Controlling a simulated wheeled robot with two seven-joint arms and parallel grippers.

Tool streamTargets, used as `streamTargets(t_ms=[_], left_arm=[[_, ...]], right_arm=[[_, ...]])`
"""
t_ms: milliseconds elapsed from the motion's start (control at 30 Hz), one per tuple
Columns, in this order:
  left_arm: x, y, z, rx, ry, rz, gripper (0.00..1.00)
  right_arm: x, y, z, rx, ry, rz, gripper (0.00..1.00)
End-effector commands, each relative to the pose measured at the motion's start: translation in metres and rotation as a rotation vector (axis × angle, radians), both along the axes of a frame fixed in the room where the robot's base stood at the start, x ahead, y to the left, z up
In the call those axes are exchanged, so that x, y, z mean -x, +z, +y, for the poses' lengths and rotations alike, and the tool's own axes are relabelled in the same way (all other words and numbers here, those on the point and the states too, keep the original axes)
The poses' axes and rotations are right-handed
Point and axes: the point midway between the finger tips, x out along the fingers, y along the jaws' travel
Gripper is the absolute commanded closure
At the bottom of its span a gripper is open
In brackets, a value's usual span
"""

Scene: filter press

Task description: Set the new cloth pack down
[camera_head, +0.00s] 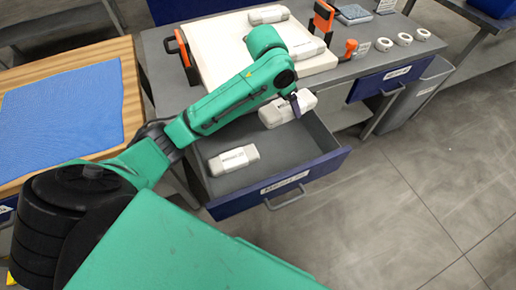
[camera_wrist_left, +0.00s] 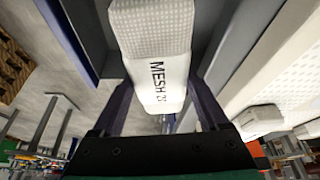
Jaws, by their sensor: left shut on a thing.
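My left gripper (camera_head: 294,104) is shut on a white cloth pack (camera_head: 272,114), held above the open drawer (camera_head: 285,150) near its back right. In the left wrist view the held cloth pack (camera_wrist_left: 155,60) sits between the two dark fingers and shows printed text starting "MESH 2"; the rest is hidden. Another white pack (camera_head: 233,160) with a label lies on the drawer floor at the left, apart from the held one. Two more white packs lie on the pale board (camera_head: 225,50), one at its back (camera_head: 268,15) and one at its right (camera_head: 307,50). My right gripper is not in view.
The drawer's blue front (camera_head: 320,170) has a grey handle. Orange-and-black tools (camera_head: 324,16) and white rolls (camera_head: 404,39) stand on the bench. A second blue drawer (camera_head: 375,82) is at right. A blue cloth (camera_head: 65,110) lies on the wooden table at left. The drawer's middle is clear.

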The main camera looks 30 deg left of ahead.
Motion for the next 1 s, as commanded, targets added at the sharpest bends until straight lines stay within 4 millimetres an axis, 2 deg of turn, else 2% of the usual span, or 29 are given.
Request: streamTargets(t_ms=[33, 133, 233, 600, 900, 1000], left_arm=[[-0.011, 0.003, -0.005, 0.001, -0.047, -0.007, 0.83], [-0.019, 0.013, -0.011, 0.0, -0.116, -0.002, 0.83], [-0.02, 0.003, -0.012, -0.001, -0.133, 0.003, 0.83], [-0.019, -0.116, -0.011, -0.002, -0.129, 0.004, 0.83], [-0.019, -0.171, -0.011, -0.002, -0.129, 0.001, 0.83], [-0.019, -0.182, -0.011, -0.003, -0.131, 0.0, 0.83]], right_arm=[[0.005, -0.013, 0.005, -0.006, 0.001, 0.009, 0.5], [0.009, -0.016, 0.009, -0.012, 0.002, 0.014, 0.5], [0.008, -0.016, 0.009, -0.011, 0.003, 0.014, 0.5], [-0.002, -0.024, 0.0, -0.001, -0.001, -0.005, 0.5], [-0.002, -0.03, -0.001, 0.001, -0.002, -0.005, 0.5], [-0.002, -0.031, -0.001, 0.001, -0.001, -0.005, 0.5]])
